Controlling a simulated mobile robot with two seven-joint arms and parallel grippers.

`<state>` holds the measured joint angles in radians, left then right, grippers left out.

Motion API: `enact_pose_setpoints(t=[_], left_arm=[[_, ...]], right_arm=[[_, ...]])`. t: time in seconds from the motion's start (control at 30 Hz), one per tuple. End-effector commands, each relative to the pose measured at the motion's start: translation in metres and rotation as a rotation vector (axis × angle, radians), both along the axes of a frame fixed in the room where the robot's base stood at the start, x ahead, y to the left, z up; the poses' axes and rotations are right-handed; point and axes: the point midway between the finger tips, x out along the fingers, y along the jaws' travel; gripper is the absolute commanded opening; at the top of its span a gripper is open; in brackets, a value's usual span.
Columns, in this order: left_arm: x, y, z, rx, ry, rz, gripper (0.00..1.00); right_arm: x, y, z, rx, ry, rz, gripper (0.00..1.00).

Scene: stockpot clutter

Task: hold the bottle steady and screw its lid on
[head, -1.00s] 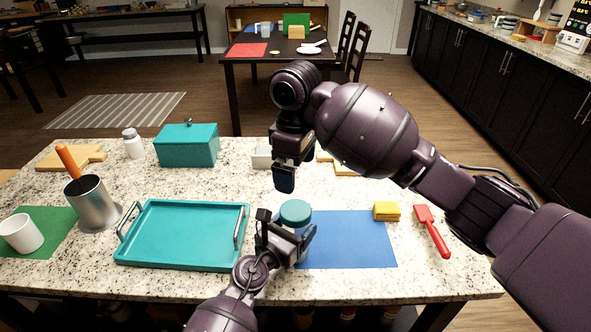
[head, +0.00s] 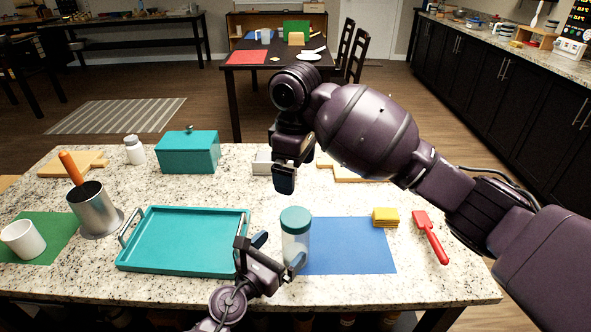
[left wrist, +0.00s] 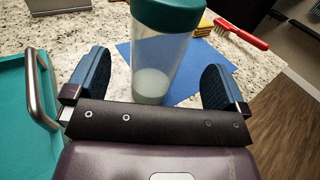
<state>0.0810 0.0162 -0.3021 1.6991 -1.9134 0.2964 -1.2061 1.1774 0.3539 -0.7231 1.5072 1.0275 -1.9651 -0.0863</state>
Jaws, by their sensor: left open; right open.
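A clear bottle (head: 296,245) with a teal lid (head: 295,220) on its top stands upright at the left edge of the blue mat (head: 350,246). In the left wrist view the bottle (left wrist: 158,65) holds a little pale content near its bottom. My left gripper (head: 278,252) is open low beside the bottle, its two fingers apart on either side of it in the left wrist view (left wrist: 152,90). My right gripper (head: 284,180) hangs above the counter behind the bottle, holding nothing that I can see. I cannot tell how tightly the lid sits.
A teal tray (head: 185,268) with metal handles lies left of the bottle, close to my left gripper. A yellow sponge stack (head: 385,217) and a red brush (head: 430,237) lie to the right. A teal box (head: 188,152) and a metal canister (head: 95,209) stand farther left.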

Motion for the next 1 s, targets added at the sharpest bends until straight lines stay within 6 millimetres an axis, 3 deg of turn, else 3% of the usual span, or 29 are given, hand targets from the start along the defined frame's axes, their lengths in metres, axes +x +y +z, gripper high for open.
enact_pose_setpoints(t=[0.1,0.33,0.83,1.0], left_arm=[[-0.017,0.012,0.0,0.001,0.001,0.0,1.0],[-0.034,0.024,-0.001,-0.001,0.001,0.001,1.0],[-0.036,0.025,0.0,-0.025,0.017,0.001,1.0],[-0.032,0.032,0.007,-0.24,0.111,0.047,1.0]], right_arm=[[0.0,0.0,0.003,0.0,-0.002,0.0,1.0],[0.0,0.0,0.002,0.0,-0.002,0.0,1.0],[0.0,0.0,0.003,0.002,-0.003,-0.002,1.0],[0.015,0.018,0.005,0.112,-0.104,-0.02,1.0]])
